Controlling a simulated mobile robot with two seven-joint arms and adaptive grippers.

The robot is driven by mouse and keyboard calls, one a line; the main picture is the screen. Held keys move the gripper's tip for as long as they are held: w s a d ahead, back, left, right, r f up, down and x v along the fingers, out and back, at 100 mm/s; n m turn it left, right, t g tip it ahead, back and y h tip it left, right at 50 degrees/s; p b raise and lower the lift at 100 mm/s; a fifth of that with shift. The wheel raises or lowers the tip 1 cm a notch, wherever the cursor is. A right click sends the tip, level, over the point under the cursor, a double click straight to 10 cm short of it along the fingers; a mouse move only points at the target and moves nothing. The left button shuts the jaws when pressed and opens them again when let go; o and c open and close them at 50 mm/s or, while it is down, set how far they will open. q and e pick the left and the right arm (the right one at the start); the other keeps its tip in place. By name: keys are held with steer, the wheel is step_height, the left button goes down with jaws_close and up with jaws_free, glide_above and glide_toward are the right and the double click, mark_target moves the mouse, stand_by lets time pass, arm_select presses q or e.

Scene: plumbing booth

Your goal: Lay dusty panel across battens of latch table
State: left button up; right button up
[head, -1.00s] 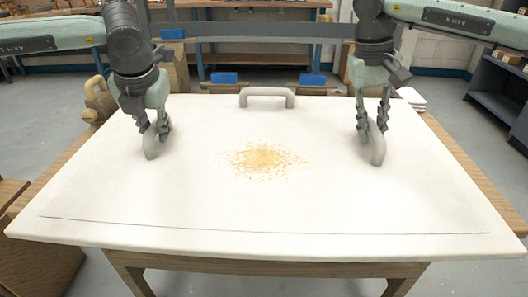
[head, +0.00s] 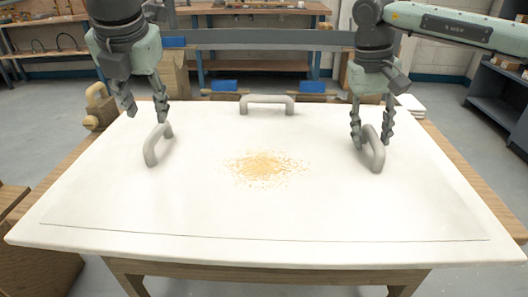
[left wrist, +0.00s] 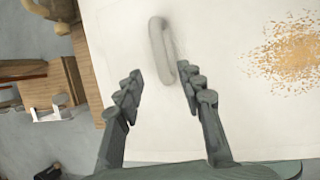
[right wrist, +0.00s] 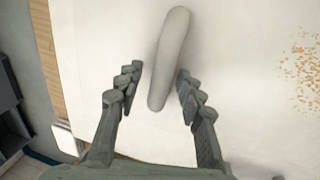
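The dusty panel (head: 300,205) is a large white board lying flat on a wooden table. A patch of orange-yellow dust (head: 263,168) lies at its middle. It has a left handle (head: 157,145), a right handle (head: 373,150) and a far handle (head: 266,103), all grey. My left gripper (head: 145,112) is open, above and behind the left handle, apart from it; its fingers also show in the left wrist view (left wrist: 162,92). My right gripper (head: 372,138) is open, with its fingers either side of the right handle's far end. Battens are not clearly visible.
The table's wooden edge (head: 470,180) shows beyond the panel at right. Blue-topped blocks (head: 224,85) stand behind the far edge. A wooden block with a peg (head: 98,105) is at back left. White sheets (head: 408,103) lie at back right.

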steer(key=shift+r, duration=0.15)
arm_select(q)
steer(key=v, duration=0.2)
steer(key=shift+s+r, duration=0.1)
steer(key=shift+r, duration=0.2)
arm_select(e)
step_height(320, 180, up, 12)
steer(key=a, duration=0.2)
steer(key=shift+a+f, duration=0.15)
steer(key=shift+f, duration=0.05)
